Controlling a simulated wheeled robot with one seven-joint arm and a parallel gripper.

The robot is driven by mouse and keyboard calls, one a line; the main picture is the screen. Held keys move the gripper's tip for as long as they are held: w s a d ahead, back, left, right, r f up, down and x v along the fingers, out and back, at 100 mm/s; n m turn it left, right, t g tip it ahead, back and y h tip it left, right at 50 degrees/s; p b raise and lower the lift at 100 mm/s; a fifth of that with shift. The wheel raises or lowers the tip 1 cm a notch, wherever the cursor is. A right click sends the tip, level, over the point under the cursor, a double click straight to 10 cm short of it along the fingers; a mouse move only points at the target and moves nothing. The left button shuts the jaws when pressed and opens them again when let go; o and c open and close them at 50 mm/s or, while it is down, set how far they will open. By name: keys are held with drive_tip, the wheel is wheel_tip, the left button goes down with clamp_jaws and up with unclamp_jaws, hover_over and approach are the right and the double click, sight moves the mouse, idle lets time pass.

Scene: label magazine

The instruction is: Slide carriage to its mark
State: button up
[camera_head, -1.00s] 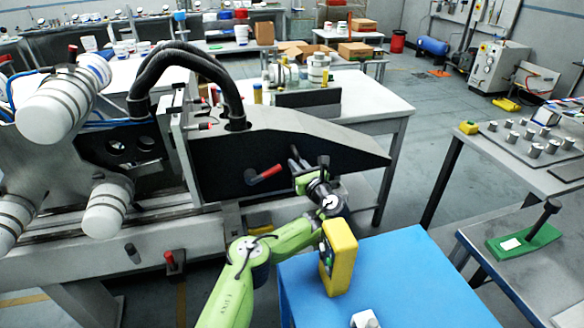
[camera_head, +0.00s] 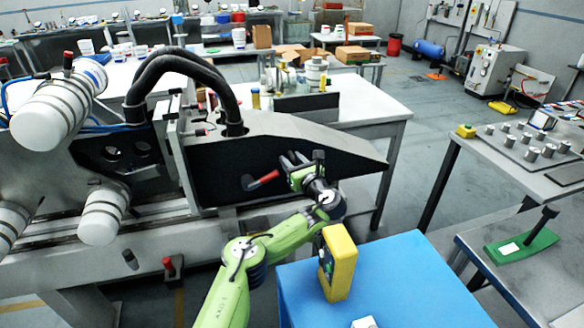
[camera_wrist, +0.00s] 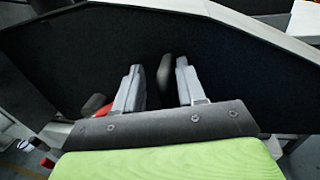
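The machine's grey wedge-shaped housing (camera_head: 300,126), which may be the carriage, has a black side panel (camera_head: 222,160) facing me. A red-gripped lever (camera_head: 268,177) sticks out of that panel. My gripper (camera_head: 291,159) is at the panel, just right of and slightly above the lever. In the wrist view my gripper (camera_wrist: 157,84) has its two grey fingers spread apart. A dark grey rounded piece (camera_wrist: 165,72) shows between them, apart from both fingertips. A bit of red (camera_wrist: 93,104) shows left of the left finger. I cannot make out a mark.
A blue-topped stand (camera_head: 410,275) with a yellow box (camera_head: 339,262) is close to my arm on the right. A second red-topped lever (camera_head: 169,264) is low on the machine bed. White cylinders (camera_head: 52,112) project at the left. Open floor (camera_head: 420,150) lies beyond the housing.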

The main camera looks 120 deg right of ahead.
wheel_tip(320, 180, up, 7)
drive_tip(key=shift+w+d+r+p, duration=0.1)
drive_tip(key=shift+r+p, duration=0.1)
drive_tip(key=shift+p, duration=0.3)
